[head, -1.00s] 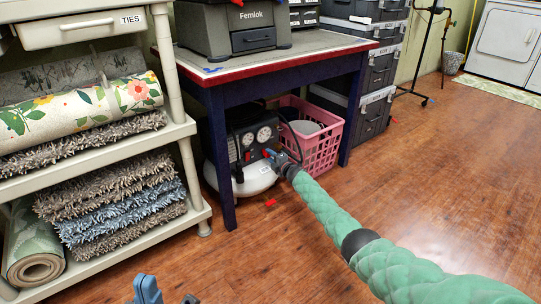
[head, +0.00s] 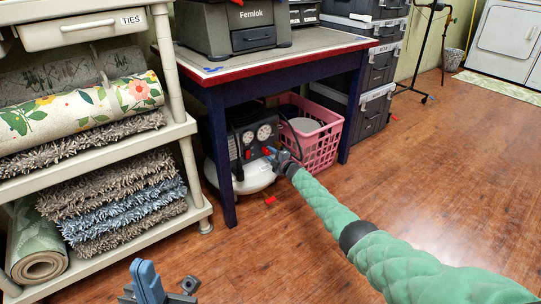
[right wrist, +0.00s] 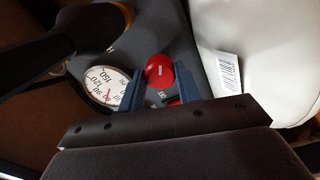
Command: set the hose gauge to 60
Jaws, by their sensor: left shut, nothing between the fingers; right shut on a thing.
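The white air compressor (head: 257,180) stands on the floor under the workbench, with two round gauges (head: 256,135) on its dark panel. My right gripper (head: 272,153) reaches its front; its fingers are tiny there. In the right wrist view my right gripper's blue fingers (right wrist: 156,76) are shut on a round red knob (right wrist: 160,66), one on each side. A white gauge (right wrist: 106,89) with black numbers and a red needle shows left of the fingers, partly covered by the left finger; I cannot read its value surely. My left gripper (head: 165,285) is shut and empty at the bottom edge.
The workbench (head: 290,55) overhangs the compressor, and its front leg (head: 221,165) stands close by on the left. A pink basket (head: 320,145) is just right of it. A shelf with rugs (head: 160,165) stands left. The wooden floor on the right is clear.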

